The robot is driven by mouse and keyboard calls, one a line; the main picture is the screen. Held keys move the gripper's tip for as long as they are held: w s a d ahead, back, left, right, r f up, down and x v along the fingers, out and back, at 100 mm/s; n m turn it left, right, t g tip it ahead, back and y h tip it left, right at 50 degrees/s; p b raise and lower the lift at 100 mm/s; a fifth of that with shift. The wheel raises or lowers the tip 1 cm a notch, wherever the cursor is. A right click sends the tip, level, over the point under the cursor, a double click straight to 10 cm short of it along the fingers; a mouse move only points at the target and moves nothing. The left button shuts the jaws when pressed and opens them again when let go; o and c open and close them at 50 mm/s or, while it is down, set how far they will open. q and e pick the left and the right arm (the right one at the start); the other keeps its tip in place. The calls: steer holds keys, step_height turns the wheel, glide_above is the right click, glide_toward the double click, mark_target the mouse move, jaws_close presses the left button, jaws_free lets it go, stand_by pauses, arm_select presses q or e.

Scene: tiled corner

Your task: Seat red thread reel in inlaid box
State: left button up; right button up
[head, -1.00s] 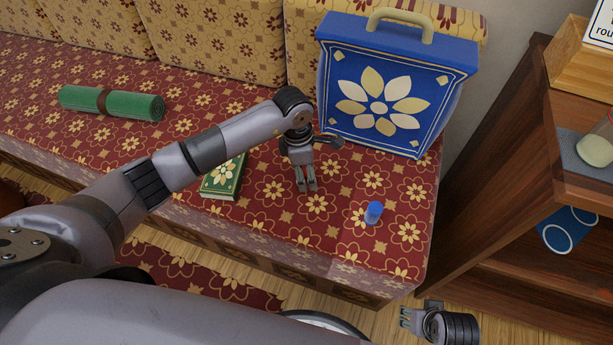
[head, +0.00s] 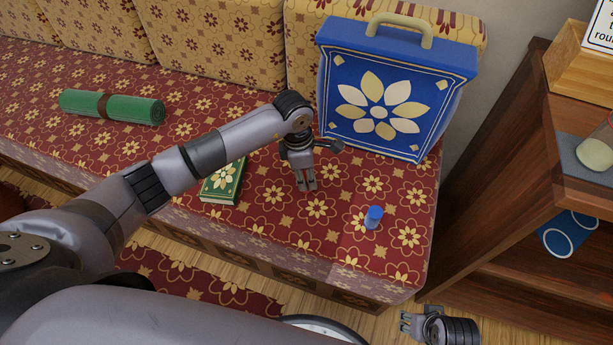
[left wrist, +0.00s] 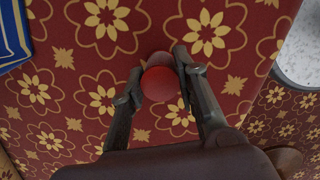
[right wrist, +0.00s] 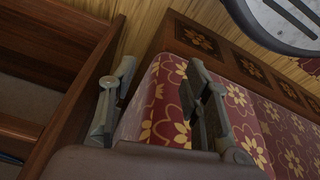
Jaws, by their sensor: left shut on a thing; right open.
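The red thread reel (left wrist: 160,84) shows in the left wrist view as a round red end between my left gripper's fingers (left wrist: 157,66). The gripper is shut on it. In the head view my left gripper (head: 306,186) points down over the patterned red seat, and the reel cannot be picked out against the cloth. My right gripper (head: 406,322) is open and empty beyond the seat's front corner, low in the head view. Its spread fingers (right wrist: 158,72) also show in the right wrist view. I cannot make out a box that is clearly inlaid.
A blue reel (head: 373,217) stands on the seat, right of my left gripper. A green book (head: 222,182) lies to its left, a rolled green mat (head: 112,107) further left. A large blue case (head: 395,95) stands behind. A wooden shelf (head: 505,190) is at right.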

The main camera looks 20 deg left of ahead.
arm_select(q)
steer(key=shift+r, duration=0.3)
step_height(320, 180, up, 19)
steer(key=p, duration=0.2)
steer(key=shift+r, duration=0.2)
arm_select(e)
step_height(320, 180, down, 8)
steer(key=s, duration=0.2)
steer(key=shift+s+d, duration=0.15)
steer(key=shift+s, duration=0.05)
